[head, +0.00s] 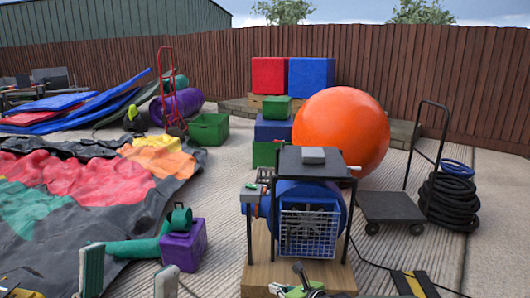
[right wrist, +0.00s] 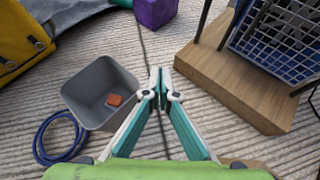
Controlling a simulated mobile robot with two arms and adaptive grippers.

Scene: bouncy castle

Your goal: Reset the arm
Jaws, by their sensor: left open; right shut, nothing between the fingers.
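My left gripper (head: 128,274) shows at the bottom left of the head view. My right gripper (right wrist: 160,84) is in the middle of the right wrist view. Its fingertips meet and hold nothing, above the ribbed paving. It is between a grey bin (right wrist: 84,76) on its left and the wooden base (right wrist: 231,86) of the blower on its right. In the head view, part of its green body shows low in front of the blower.
The blue blower (head: 318,190) stands in a black frame at centre. A purple block (head: 184,243) and deflated castle fabric (head: 98,183) lie left. An orange ball (head: 341,133), a flat trolley (head: 391,207) and coiled black hose (head: 449,201) are right. The bin holds a small red-orange block (right wrist: 115,99).

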